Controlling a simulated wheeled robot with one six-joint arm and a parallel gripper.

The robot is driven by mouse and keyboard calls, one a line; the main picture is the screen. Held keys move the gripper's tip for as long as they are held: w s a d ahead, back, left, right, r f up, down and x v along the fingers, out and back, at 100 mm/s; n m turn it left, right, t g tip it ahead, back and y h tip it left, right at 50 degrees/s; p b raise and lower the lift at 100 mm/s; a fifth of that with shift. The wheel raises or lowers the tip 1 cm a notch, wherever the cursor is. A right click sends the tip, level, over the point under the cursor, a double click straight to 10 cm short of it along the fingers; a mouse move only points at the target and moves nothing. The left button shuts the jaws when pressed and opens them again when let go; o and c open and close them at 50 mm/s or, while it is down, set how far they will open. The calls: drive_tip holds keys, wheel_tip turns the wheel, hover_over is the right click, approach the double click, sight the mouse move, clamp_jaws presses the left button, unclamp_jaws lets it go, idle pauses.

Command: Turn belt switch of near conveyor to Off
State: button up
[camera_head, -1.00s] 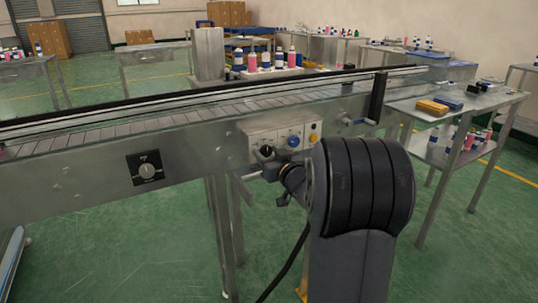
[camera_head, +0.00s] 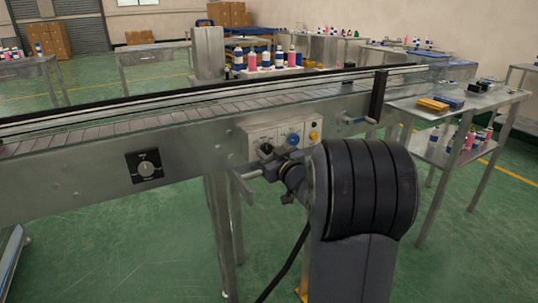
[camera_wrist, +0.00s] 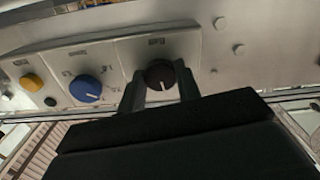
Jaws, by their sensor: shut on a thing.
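The near conveyor (camera_head: 85,190) carries a pale control box (camera_head: 252,131) on its side. A black knob (camera_head: 266,148) is on this box, next to a blue knob (camera_head: 293,139). In the wrist view the black knob (camera_wrist: 160,75) is between the two dark fingers of my gripper (camera_wrist: 160,80), which is shut on it. Its white mark points toward the bottom of that picture. The labels are too small to read. In the head view my arm partly hides the area below the box. A separate grey rotary switch (camera_head: 146,169) sits on a black plate farther left.
A yellow button (camera_head: 314,135) is at the box's right end. A side table (camera_head: 485,102) with bottles stands at the right. Green floor (camera_head: 120,255) is open in front of the conveyor.

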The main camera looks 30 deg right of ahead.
drive_tip(key=n+b, duration=0.2)
drive_tip(key=n, duration=0.2)
drive_tip(key=shift+f, duration=0.2)
drive_tip(key=shift+r+n+b, duration=0.1)
drive_tip(key=shift+n+b, duration=0.8)
drive_tip(key=shift+n, duration=1.2)
drive_tip(key=o, duration=1)
drive_tip(key=shift+r, duration=0.1)
drive_tip(key=shift+s, duration=0.1)
drive_tip(key=s+p, duration=0.1)
drive_tip(key=s, duration=0.4)
drive_tip(key=s+p, duration=0.1)
drive_tip(key=s, duration=0.4)
drive_tip(key=shift+s+d, duration=0.2)
drive_tip(key=shift+s, duration=0.15)
